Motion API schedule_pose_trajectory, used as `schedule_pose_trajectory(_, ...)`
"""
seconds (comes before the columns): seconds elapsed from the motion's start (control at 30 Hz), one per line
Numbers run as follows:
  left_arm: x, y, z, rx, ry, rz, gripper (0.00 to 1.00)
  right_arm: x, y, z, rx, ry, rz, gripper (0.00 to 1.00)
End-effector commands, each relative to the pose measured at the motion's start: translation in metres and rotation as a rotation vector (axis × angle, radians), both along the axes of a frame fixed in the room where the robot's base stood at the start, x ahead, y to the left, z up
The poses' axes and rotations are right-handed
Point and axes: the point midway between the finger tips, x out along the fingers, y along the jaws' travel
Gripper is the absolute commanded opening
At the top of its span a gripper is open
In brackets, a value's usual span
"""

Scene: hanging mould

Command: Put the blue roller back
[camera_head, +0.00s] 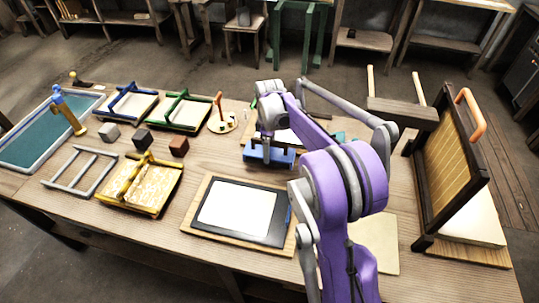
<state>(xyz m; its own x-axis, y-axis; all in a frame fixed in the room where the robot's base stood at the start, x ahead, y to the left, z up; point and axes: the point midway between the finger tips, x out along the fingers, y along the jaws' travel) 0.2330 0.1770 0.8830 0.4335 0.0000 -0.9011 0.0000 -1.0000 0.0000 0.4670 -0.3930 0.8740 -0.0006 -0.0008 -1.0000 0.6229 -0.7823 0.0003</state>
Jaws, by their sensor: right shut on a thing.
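My right gripper (270,137), at the end of the purple arm, points down near the middle of the table. It is shut on the blue roller (270,157), a wide blue piece directly under the fingers. Part of the roller is hidden by the gripper, and I cannot tell whether it touches the surface below. Behind the roller lies a pale sheet or board, partly covered by my arm. My left gripper is not in view.
A dark-framed tablet with a white sheet (238,210) lies in front. A tall mould frame (448,165) stands right. A teal tray (45,139) is far left.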

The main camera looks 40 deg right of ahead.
Motion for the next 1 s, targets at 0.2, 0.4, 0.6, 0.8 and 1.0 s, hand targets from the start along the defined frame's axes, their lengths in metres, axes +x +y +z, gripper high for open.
schedule_pose_trajectory(0.2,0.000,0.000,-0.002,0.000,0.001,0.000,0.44,0.000,0.000,-0.030,0.000,0.000,0.001,0.33)
schedule_pose_trajectory(0.4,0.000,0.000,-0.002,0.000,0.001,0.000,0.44,0.000,0.000,-0.031,0.000,0.000,0.001,0.33)
schedule_pose_trajectory(0.6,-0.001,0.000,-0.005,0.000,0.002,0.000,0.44,0.000,0.000,-0.035,0.000,0.000,0.001,0.33)
schedule_pose_trajectory(0.8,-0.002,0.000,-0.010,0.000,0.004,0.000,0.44,0.000,0.000,-0.042,0.000,0.000,0.001,0.06)
schedule_pose_trajectory(1.0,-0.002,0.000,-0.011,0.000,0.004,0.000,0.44,0.000,0.000,-0.045,0.000,0.000,0.001,0.88)
